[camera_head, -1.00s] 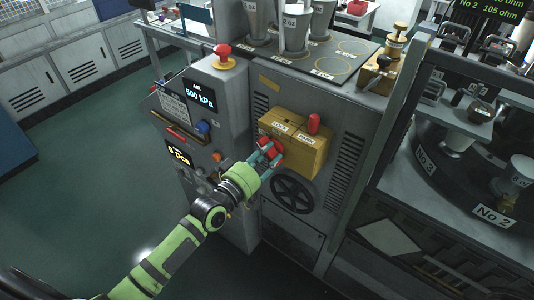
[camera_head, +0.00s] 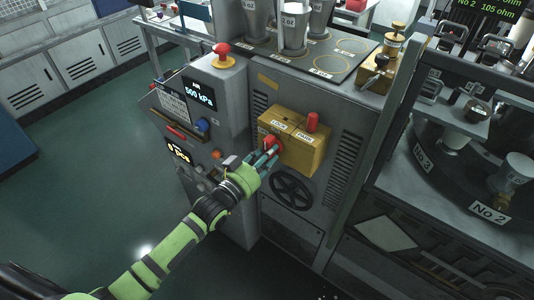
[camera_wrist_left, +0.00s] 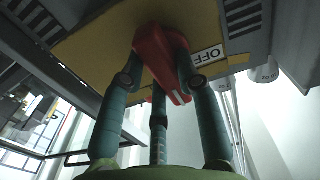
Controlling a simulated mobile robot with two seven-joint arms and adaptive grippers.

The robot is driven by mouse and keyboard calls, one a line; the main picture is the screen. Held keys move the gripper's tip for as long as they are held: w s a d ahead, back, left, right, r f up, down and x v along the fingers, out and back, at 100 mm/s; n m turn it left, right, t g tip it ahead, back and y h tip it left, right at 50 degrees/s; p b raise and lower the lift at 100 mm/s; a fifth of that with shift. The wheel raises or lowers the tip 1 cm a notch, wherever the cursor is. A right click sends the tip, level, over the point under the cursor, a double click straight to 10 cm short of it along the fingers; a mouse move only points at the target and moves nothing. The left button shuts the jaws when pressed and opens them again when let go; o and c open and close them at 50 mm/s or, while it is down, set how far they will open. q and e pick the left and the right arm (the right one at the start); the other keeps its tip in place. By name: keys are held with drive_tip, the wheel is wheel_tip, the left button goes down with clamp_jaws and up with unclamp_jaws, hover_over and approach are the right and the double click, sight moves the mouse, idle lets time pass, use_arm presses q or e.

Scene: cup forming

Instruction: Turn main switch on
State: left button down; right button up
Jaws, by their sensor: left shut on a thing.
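The red main switch handle (camera_head: 273,142) sits on the front of a yellow box (camera_head: 304,153) on the grey machine. My left gripper (camera_head: 268,156) is at the handle with its teal fingers shut on it. In the left wrist view, the red handle (camera_wrist_left: 162,60) is between the fingers (camera_wrist_left: 158,85), in front of the yellow plate (camera_wrist_left: 92,52). An OFF label (camera_wrist_left: 207,55) shows upside down beside the handle there. The fingers partly hide the handle in the head view. My right gripper is in neither view.
A second red knob (camera_head: 312,122) stands on the yellow box. A black handwheel (camera_head: 292,193) is just below the gripper. The control panel with an air display (camera_head: 199,92) and a red emergency button (camera_head: 222,50) is to the left. Open green floor (camera_head: 90,180) lies farther left.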

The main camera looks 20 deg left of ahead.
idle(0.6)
use_arm(q)
drive_tip(key=c, duration=0.9)
unclamp_jaws()
drive_tip(key=v, duration=1.2)
drive_tip(key=shift+r, duration=0.1)
